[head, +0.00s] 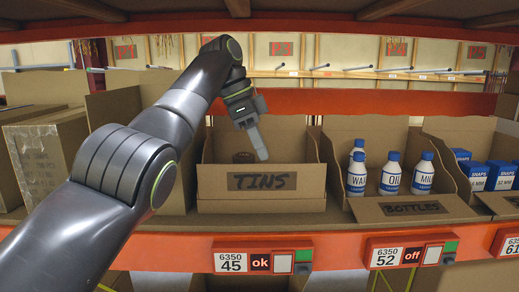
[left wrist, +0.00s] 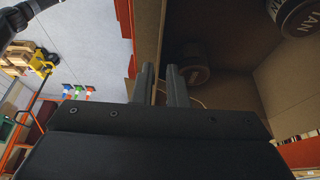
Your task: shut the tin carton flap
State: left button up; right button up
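The tin carton (head: 205,150) stands on the shelf, its front flap (head: 225,183) marked TINS and standing about upright. A brown tin (head: 243,157) is inside; the left wrist view shows tins at the upper right (left wrist: 298,16) and behind my fingers (left wrist: 193,70). My left gripper (head: 262,157) is over the carton, fingertips close to the flap's top edge. In the left wrist view the two fingers (left wrist: 160,80) are a small gap apart, with a cardboard panel's edge showing between them. Whether they touch it is unclear. My right gripper is not in view.
The bottle carton (head: 333,165) stands to the right with several bottles (head: 391,174) and its flap (head: 412,208) tilted outward. Blue boxes (head: 500,175) are farther right. Another carton (head: 45,155) stands at left. The orange shelf edge (head: 190,246) runs below.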

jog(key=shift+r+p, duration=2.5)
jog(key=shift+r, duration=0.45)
